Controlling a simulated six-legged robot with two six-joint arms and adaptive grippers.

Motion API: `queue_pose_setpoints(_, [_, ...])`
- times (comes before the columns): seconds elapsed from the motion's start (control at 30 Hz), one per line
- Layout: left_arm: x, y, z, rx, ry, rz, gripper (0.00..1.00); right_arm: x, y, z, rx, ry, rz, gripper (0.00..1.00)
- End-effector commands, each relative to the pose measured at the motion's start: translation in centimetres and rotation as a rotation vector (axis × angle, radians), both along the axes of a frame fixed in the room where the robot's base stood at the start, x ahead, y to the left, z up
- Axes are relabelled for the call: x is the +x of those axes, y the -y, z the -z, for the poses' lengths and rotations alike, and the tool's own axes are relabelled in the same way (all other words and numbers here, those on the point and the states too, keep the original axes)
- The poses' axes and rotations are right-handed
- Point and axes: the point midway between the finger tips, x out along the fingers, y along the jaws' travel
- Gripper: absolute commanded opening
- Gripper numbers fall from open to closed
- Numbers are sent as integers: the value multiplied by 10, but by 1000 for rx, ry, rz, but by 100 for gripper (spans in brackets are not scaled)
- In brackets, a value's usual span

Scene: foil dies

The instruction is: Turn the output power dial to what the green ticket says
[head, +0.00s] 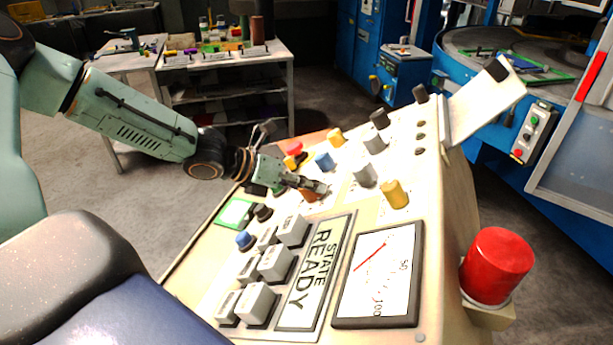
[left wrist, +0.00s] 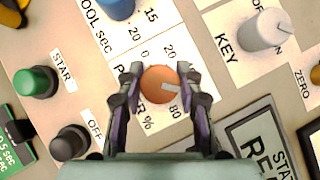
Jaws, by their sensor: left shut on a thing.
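The output power dial is an orange knob (left wrist: 160,84) labelled "POWER %" in the left wrist view. My left gripper (left wrist: 160,92) is shut on this knob, one finger on each side. In the head view the left gripper (head: 318,188) covers most of the orange knob (head: 308,195). A green-edged ticket (head: 236,213) lies on the panel's left side. Part of it shows in the left wrist view (left wrist: 12,150) with "sec" lines; its power line cannot be read. My right gripper is not in view.
Close around lie a blue knob (head: 325,161), a grey key knob (head: 364,175), a yellow knob (head: 395,194) and grey push buttons (head: 276,262). A sign reads "STATE READY" (head: 314,272) beside a gauge (head: 378,275). A red button (head: 496,265) stands at the right edge.

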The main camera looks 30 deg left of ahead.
Motion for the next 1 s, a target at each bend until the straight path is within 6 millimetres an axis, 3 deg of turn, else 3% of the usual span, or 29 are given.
queue_pose_setpoints(0.7, [3, -1, -4, 5, 46, 49, 4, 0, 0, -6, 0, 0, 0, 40])
queue_pose_setpoints(0.73, [3, -1, -4, 4, 47, 50, 38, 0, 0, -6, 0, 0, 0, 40])
queue_pose_setpoints(1.0, [1, 0, -2, 5, 40, 51, 59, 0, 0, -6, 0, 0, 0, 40])
